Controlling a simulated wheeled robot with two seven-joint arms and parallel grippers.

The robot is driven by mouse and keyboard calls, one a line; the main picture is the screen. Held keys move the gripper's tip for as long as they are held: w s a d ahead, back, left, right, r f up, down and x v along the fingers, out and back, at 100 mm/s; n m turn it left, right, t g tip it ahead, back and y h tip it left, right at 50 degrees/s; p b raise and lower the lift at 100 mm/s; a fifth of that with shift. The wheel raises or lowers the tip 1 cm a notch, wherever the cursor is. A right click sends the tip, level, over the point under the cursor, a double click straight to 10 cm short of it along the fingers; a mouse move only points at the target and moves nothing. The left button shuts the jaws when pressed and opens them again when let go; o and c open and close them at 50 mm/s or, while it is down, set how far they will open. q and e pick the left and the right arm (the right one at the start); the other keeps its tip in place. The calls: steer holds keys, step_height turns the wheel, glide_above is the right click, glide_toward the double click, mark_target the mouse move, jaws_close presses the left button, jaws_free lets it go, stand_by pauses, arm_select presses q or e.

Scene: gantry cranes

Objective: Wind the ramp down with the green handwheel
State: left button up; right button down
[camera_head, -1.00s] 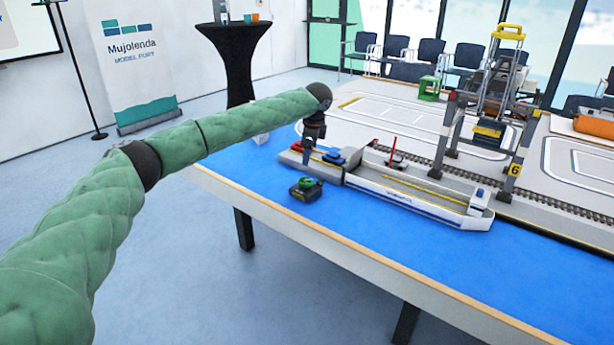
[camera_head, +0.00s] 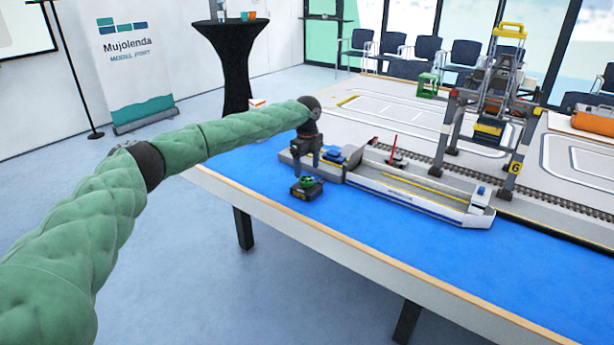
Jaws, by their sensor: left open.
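The green handwheel (camera_head: 308,181) sits on top of a small dark box (camera_head: 306,191) on the blue part of the table. My left gripper (camera_head: 306,170) points down just above the handwheel, its fingers open and apart. Whether a finger touches the wheel is too small to tell. A grey ramp-like flap (camera_head: 356,157) stands tilted up at the near left end of the white model ship (camera_head: 415,193). My right gripper is not in view.
A grey quay block with a blue item (camera_head: 334,154) lies just behind the handwheel. A red lever (camera_head: 393,147) stands behind the ship. A gantry crane (camera_head: 488,130) stands on rails to the right. The blue surface (camera_head: 390,240) in front is clear.

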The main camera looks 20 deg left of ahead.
mark_target(307, 179)
arm_select(q)
steer(key=shift+f, duration=2.2)
steer(key=c, duration=1)
